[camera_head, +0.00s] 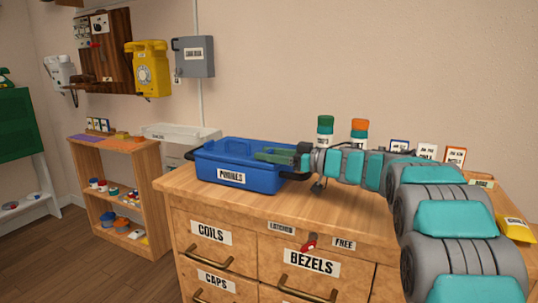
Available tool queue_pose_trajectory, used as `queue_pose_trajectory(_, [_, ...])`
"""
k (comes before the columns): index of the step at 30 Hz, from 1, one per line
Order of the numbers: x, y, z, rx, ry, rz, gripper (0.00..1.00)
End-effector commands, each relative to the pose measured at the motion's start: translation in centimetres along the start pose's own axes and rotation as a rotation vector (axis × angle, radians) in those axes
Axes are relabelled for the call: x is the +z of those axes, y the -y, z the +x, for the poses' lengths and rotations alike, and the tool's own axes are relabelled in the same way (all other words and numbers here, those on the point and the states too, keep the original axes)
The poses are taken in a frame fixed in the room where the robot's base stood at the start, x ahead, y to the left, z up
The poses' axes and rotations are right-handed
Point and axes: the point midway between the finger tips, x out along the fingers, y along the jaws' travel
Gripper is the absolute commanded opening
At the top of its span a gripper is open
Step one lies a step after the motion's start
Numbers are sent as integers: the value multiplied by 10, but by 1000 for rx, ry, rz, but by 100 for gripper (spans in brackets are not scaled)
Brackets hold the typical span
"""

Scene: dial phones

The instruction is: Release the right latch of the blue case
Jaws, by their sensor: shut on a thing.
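The blue case (236,182) stands on the left part of the wooden cabinet top, with a white label on its front. My gripper (275,155) reaches in from the right, its green fingers at the upper right end of the case. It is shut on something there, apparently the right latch. The fingers hide that latch, so I cannot see its position. A dark loop shows low at the right end of the case, below my gripper.
Two bottles, green-capped (325,131) and orange-capped (359,133), stand behind my arm. Small framed cards (455,156) stand at the back right. A yellow packet (514,228) lies at the right edge. Bare top (300,205) lies in front of the case.

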Motion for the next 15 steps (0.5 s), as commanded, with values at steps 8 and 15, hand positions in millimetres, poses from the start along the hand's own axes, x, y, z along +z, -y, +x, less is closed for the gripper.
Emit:
queue_pose_trajectory(8, [-1,1,0,-4,-1,-2,0])
queue_pose_trajectory(15, [-1,0,0,-3,-1,-2,68])
